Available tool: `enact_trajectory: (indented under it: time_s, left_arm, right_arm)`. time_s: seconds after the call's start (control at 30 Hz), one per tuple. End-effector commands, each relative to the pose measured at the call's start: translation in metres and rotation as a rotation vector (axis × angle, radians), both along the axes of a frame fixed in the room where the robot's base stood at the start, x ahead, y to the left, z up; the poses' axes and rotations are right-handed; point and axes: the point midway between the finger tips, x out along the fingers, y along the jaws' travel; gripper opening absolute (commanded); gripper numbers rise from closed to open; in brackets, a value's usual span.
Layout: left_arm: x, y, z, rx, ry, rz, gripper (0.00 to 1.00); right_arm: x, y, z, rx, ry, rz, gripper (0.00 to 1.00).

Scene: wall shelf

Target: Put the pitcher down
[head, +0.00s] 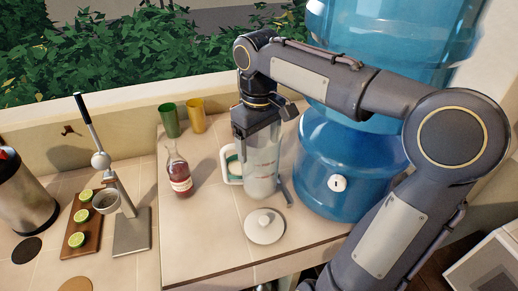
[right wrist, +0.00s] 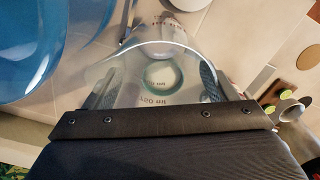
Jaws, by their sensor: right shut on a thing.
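The clear pitcher (head: 264,178) has a white handle on its left side and red markings. It is upright over the tiled counter (head: 215,240); I cannot tell whether its base touches the tiles. My right gripper (head: 262,160) comes down from above and is shut on the pitcher, with its fingers on either side of the body. In the right wrist view the pitcher's clear rim (right wrist: 150,48) and round bottom show between the fingers of the right gripper (right wrist: 158,88). My left gripper is not in view.
A white round lid (head: 265,227) lies just in front of the pitcher. A blue water jug (head: 345,165) stands close on the right. A red bottle (head: 179,175), green cup (head: 169,120) and yellow cup (head: 196,116) stand to the left.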

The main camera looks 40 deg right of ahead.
Motion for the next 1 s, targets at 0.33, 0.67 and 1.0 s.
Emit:
enact_trajectory:
  time_s: [0.33,0.67,1.0]
  left_arm:
    - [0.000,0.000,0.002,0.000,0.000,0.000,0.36]
    - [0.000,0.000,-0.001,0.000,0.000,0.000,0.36]
    - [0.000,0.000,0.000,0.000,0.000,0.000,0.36]
  right_arm:
    - [0.001,-0.001,-0.032,0.000,0.000,0.001,0.35]
    - [0.001,0.000,-0.036,0.001,0.000,0.001,0.80]
    - [0.001,0.000,-0.035,0.001,0.000,0.001,1.00]
